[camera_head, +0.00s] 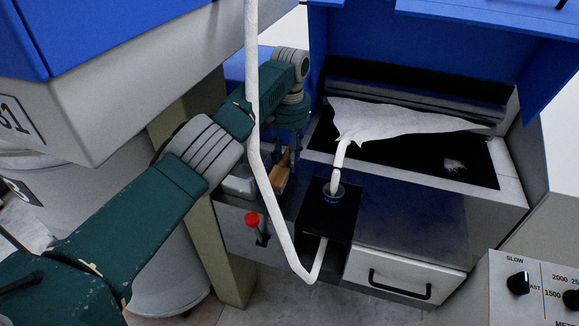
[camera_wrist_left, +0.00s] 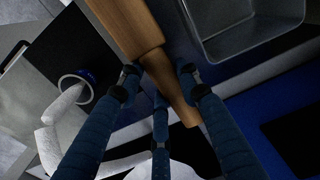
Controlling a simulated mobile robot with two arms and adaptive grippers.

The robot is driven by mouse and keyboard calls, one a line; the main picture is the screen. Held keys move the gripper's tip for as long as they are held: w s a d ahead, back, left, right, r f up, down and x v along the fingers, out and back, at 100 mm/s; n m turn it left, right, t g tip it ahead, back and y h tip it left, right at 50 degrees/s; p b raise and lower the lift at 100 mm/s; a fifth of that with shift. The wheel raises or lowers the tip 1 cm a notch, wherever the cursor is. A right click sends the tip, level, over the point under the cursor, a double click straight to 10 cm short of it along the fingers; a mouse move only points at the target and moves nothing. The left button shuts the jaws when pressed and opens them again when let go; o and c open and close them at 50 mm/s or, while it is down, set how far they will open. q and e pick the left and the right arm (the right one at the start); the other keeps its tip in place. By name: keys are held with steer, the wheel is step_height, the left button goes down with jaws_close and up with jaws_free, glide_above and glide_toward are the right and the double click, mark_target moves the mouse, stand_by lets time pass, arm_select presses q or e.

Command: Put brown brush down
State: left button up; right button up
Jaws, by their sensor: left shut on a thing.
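The brown brush (camera_head: 282,174) is a wooden piece, partly hidden behind the white sliver strand and my arm in the head view. In the left wrist view the brush (camera_wrist_left: 137,25) shows a broad block narrowing to a handle that passes between my fingers. My left gripper (camera_head: 287,148) points down over the machine's blue top, left of the black plate. In the wrist view the left gripper (camera_wrist_left: 158,82) is shut on the brush's narrow part. Whether the brush touches the surface below, I cannot tell. My right gripper is not in view.
A grey metal tray (camera_head: 240,184) stands beside the brush. A white sliver (camera_head: 284,235) hangs across the view near my arm. Another strand enters a blue-rimmed ring (camera_head: 333,194) on the black plate. A red-knobbed lever (camera_head: 253,220) and a drawer (camera_head: 405,273) are in front.

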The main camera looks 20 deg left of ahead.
arm_select(q)
steer(key=shift+f, duration=0.45)
step_height(320, 180, down, 3)
steer(key=shift+w+d+r, duration=0.1)
steer(key=shift+r, duration=0.1)
steer(key=shift+f, duration=0.7)
steer(key=o, duration=1)
steer(key=shift+r, duration=0.1)
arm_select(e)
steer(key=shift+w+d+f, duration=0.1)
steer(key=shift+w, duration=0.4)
